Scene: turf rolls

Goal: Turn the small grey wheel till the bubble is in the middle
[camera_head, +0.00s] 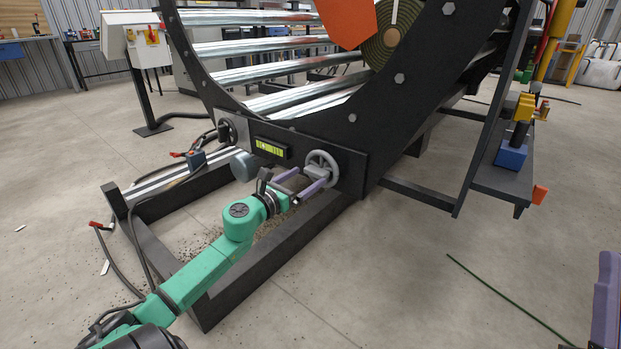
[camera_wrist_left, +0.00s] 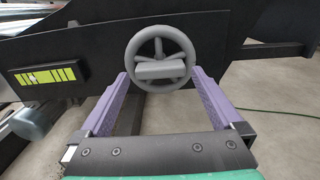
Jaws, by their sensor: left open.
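The small grey wheel (camera_head: 322,165) is a spoked handwheel with a crossbar on the black frame plate; it also shows in the left wrist view (camera_wrist_left: 160,41). The yellow-green level vial (camera_head: 269,147) sits left of the wheel. In the left wrist view the vial (camera_wrist_left: 62,75) has dark marks, and a paler patch, seemingly the bubble, lies toward its left end. My left gripper (camera_head: 311,177) is open in front of the wheel, its purple fingers at the wheel's lower left and right sides. Contact cannot be told. Part of my right gripper (camera_head: 606,300) shows at the right edge.
A black knob (camera_head: 227,131) and a grey cylinder (camera_head: 244,166) are left of the wheel. Black base beams (camera_head: 275,262) run below my left arm. A blue block (camera_head: 511,152) stands on a side shelf at right. The floor between is mostly open, with a thin green cord.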

